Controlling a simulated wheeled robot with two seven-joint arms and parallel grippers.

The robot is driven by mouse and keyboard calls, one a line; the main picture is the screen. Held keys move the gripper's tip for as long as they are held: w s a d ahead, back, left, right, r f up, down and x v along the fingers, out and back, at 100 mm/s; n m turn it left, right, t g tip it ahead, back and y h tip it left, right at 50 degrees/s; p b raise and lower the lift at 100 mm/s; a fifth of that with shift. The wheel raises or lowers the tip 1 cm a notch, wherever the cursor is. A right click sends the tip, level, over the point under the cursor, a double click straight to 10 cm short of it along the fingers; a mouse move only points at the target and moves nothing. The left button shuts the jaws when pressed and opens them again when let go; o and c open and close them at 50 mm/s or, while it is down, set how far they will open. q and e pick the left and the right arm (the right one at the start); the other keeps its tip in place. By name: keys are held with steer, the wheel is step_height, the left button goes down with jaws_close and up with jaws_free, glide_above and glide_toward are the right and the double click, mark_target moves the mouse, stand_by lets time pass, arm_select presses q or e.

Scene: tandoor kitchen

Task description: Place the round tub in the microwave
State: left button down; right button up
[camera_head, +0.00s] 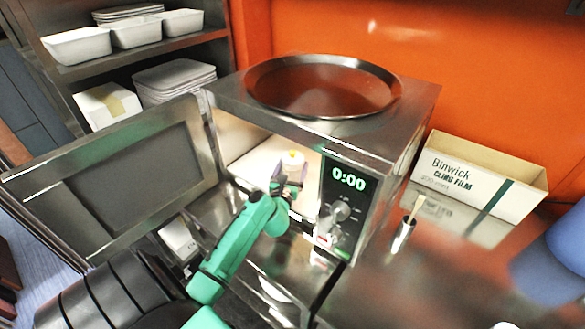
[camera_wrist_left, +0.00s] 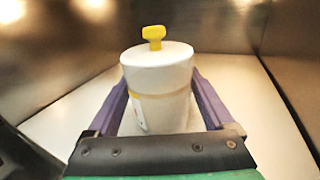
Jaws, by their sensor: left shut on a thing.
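The round tub (camera_wrist_left: 158,90) is a white cylinder with a yellow knob on its lid and a tan band. It stands upright inside the microwave between the purple fingers of my left gripper (camera_wrist_left: 160,110), which is shut on it. In the head view the tub (camera_head: 291,162) and my left gripper (camera_head: 288,183) show through the open front of the microwave (camera_head: 350,140). The microwave's door (camera_head: 130,180) is swung wide open to the left. I cannot tell whether the tub's base touches the pale cavity floor (camera_wrist_left: 265,115). My right gripper is not in view.
A wide round pan (camera_head: 322,88) sits on top of the microwave. White tubs (camera_head: 78,46) and stacked trays (camera_head: 175,78) fill the shelves at left.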

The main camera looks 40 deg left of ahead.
arm_select(q)
jaws_free()
steer(key=shift+s+f, duration=0.1)
steer(key=shift+s, duration=0.15)
steer(key=b+v, duration=0.1)
steer(key=v, duration=1)
steer(key=shift+s+d+b, duration=0.2)
steer(key=shift+s+b, duration=0.1)
steer(key=shift+s, duration=0.05)
